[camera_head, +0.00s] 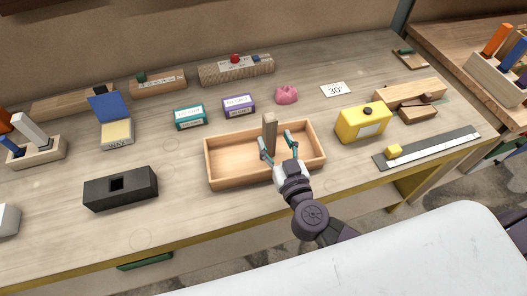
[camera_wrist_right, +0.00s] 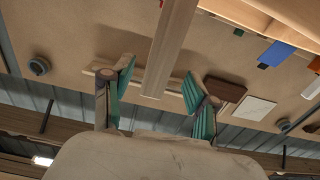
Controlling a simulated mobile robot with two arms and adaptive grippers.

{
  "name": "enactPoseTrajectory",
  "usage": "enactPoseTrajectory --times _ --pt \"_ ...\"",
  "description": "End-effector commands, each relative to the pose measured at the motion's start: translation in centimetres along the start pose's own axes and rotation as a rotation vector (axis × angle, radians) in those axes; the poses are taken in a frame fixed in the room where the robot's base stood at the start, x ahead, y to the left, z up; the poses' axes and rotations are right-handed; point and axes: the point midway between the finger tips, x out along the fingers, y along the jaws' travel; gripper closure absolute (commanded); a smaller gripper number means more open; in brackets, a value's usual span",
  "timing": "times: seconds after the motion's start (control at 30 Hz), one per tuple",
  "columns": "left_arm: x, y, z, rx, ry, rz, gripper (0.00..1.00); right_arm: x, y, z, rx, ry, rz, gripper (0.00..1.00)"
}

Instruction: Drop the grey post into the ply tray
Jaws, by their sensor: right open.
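The grey post (camera_head: 270,130), brownish grey in this light, stands roughly upright over the inside of the ply tray (camera_head: 228,183) in the head view. I cannot tell whether its lower end touches the tray floor. My right gripper (camera_head: 278,148) is over the tray with its teal-padded fingers apart, close to the post. In the right wrist view the post (camera_wrist_right: 170,50) shows as a long bar between the two open fingers (camera_wrist_right: 155,90), with a gap on each side. My left gripper is not in view.
A yellow box (camera_head: 361,124) stands just right of the tray, and a black block with a square hole (camera_head: 120,188) stands to the left. Teal (camera_head: 189,117) and purple (camera_head: 239,106) boxes and a pink piece (camera_head: 287,94) sit behind. Bare bench lies between block and tray.

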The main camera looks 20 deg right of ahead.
Motion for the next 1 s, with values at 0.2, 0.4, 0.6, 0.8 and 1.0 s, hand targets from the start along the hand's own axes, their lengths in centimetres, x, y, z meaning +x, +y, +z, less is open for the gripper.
enactPoseTrajectory --times 0.2,0.4,0.6,0.8,1.0 --pt "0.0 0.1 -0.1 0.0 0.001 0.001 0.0 -4.6 0.0 0.0 0.0 -0.002 -0.001 0.41" --pt "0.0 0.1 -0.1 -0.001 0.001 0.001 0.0 -6.8 0.0 0.0 0.0 0.0 0.0 0.41" --pt "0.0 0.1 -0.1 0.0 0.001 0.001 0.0 -7.2 0.0 -0.1 0.0 0.001 0.0 0.41" --pt "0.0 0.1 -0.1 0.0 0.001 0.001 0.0 -7.2 0.0 -0.1 0.0 0.001 0.001 0.41" --pt "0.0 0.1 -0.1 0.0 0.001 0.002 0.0 -7.1 -0.4 -0.6 0.007 0.017 -0.021 0.41"
